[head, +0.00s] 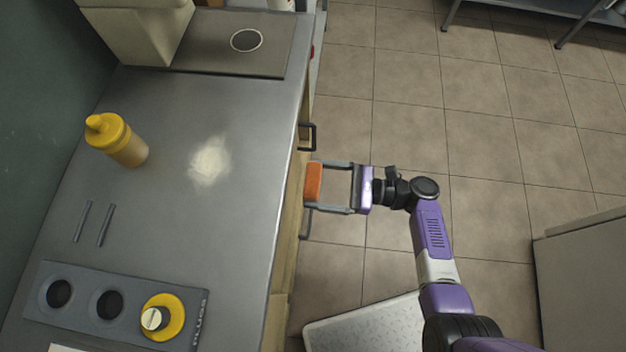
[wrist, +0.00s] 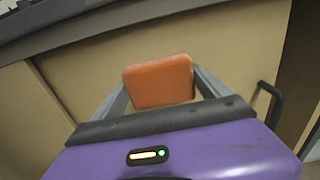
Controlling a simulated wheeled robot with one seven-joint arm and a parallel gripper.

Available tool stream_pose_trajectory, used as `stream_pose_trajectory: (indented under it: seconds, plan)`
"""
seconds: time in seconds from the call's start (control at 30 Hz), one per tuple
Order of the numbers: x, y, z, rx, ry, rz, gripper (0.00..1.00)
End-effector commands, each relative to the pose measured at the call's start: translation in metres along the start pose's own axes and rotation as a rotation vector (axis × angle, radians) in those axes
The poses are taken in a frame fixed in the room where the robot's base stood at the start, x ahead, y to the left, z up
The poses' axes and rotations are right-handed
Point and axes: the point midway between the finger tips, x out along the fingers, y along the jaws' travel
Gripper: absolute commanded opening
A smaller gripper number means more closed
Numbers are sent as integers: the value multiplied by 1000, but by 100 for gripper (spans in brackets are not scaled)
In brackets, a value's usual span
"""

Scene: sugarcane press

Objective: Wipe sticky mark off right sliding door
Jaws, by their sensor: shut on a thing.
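An orange sponge (head: 314,183) is held between the two fingers of my gripper (head: 316,186), beside the front of the steel counter. In the wrist view the sponge (wrist: 158,82) is in front of a beige door panel (wrist: 235,50); I cannot tell whether it touches the panel. A second panel (wrist: 32,105) lies to the left past a vertical seam. A dark bar handle (wrist: 268,103) is right of my gripper. No sticky mark is visible; the sponge and my gripper hide part of the panel.
The steel counter (head: 235,230) carries a yellow-capped bottle (head: 122,142), a pale powdery patch (head: 209,161) and a grey holder (head: 80,297) with a yellow-topped item. A dark handle (head: 308,137) juts out near the sponge. Tiled floor (head: 480,140) lies open to the right; a grey cabinet (head: 585,280) stands there.

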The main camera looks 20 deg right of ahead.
Motion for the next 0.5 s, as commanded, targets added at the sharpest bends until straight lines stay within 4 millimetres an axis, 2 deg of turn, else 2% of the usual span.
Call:
stream_pose_trajectory:
  seconds: [0.27, 0.5]
  plan:
    - [-2, 0, 0, 0, 0, 0, 54]
    - [-19, -1, 1, 0, 1, -2, 54]
